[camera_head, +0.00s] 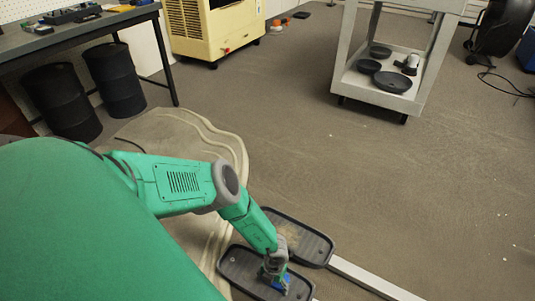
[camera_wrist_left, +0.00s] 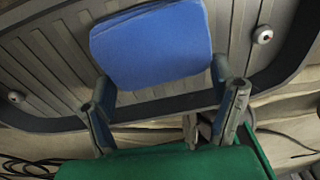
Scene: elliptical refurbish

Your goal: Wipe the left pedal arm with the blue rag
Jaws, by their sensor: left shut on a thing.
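My left gripper (camera_head: 274,268) reaches down over the nearer dark pedal (camera_head: 238,263) in the head view. It is shut on the blue rag (camera_head: 284,282), which shows as a small blue patch at the pedal. In the left wrist view the rag (camera_wrist_left: 150,45) is a flat blue pad held between the two fingers (camera_wrist_left: 162,80), over the ribbed pedal tray (camera_wrist_left: 50,60). I cannot tell whether the rag touches the pedal. The second dark pedal (camera_head: 312,243) lies just beyond, with a pale bar (camera_head: 370,278) running to the lower right. My right gripper is out of view.
A crumpled beige sheet (camera_head: 185,128) lies on the floor under my left arm. A grey cart (camera_head: 378,92) with dark round plates stands at the back right. A workbench (camera_head: 75,32) and black barrels (camera_head: 115,80) are at the left. The floor at right is mostly clear.

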